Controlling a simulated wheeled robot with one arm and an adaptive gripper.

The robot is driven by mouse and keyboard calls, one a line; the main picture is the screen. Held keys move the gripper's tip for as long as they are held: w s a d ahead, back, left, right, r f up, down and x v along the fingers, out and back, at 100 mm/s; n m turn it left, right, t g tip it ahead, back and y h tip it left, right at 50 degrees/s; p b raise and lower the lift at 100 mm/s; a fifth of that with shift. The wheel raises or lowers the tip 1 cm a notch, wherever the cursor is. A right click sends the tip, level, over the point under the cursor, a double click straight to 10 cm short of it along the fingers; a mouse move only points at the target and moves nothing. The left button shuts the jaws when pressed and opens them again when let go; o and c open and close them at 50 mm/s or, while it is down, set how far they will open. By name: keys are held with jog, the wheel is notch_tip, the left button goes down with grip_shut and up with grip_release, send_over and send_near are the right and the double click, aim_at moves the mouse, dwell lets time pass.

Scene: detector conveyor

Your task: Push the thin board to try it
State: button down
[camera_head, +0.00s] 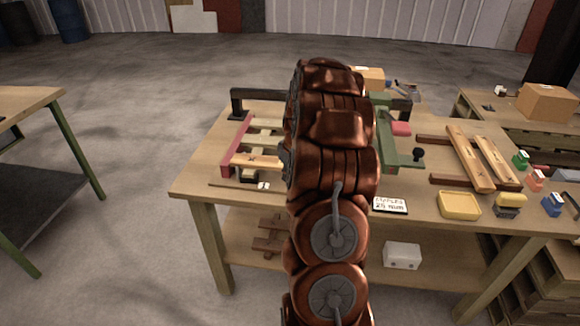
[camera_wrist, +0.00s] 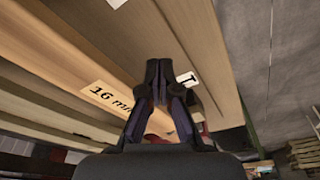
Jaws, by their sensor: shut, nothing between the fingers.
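A pale wooden board (camera_head: 258,161) lies in the frame at the left of the table, its right part hidden by my arm. Two more boards, one on the left (camera_head: 470,158) and one on the right (camera_head: 498,162), lie across dark rails at the right. I cannot tell by thickness which is the thin board. In the wrist view, a board with a "16 mm" label (camera_wrist: 108,95) runs diagonally behind my gripper (camera_wrist: 158,85). My gripper is shut and empty, its tips close to the wood; contact cannot be told. In the head view my arm hides most of it.
The worktable (camera_head: 430,205) holds a red bar (camera_head: 237,140), a green clamp-like frame (camera_head: 388,140), a yellow tray (camera_head: 459,205), a printed card (camera_head: 390,205) and small coloured stamps at the right. A cardboard box (camera_head: 548,101) stands on a farther table. Open floor lies to the left.

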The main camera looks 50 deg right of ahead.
jog(key=shift+w+d, duration=0.35)
jog(key=shift+d, duration=0.15)
dwell(1.0)
jog(key=shift+w+d+r+b, duration=0.15)
jog(key=shift+d+r+b, duration=0.1)
jog(key=shift+b, duration=0.8)
dwell(4.7)
jog(key=shift+s+a+f+b, duration=0.25)
jog(key=shift+s+a+b, duration=0.35)
jog(key=shift+a, duration=0.4)
jog(key=shift+s+a+r, duration=0.15)
